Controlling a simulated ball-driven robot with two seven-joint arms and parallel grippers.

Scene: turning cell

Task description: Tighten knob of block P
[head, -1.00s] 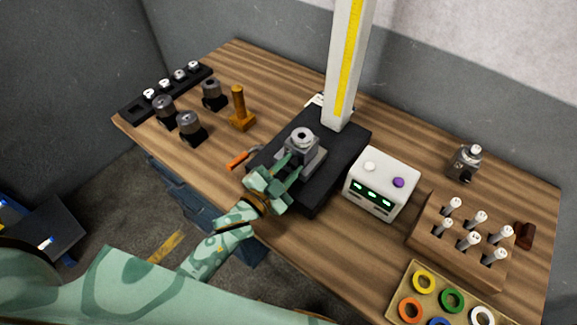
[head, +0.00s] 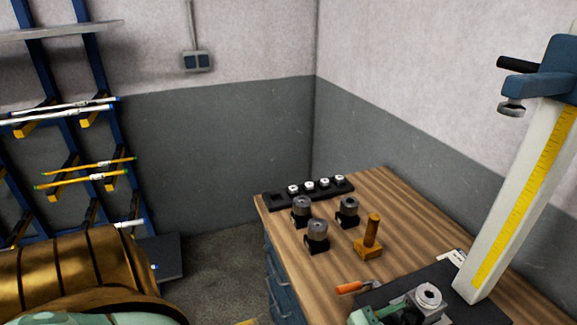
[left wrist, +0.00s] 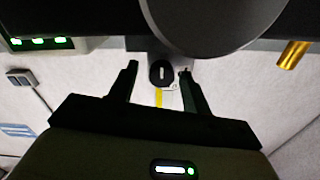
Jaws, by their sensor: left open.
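A grey block with a round, holed top (head: 428,296) stands on the black plate at the bottom right of the head view. No letter on it is legible. My left gripper (head: 382,313) is at its near left side, partly cut off by the frame's lower edge. In the left wrist view the left gripper (left wrist: 158,69) is open, with its two dark fingers apart. A black oval knob with a white mark (left wrist: 161,75) shows between the fingers, below a large round grey part (left wrist: 205,18). Contact cannot be told. My right gripper is not in view.
A pale column with a yellow scale (head: 520,205) rises behind the block. A lit box (left wrist: 40,43) shows in the wrist view.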

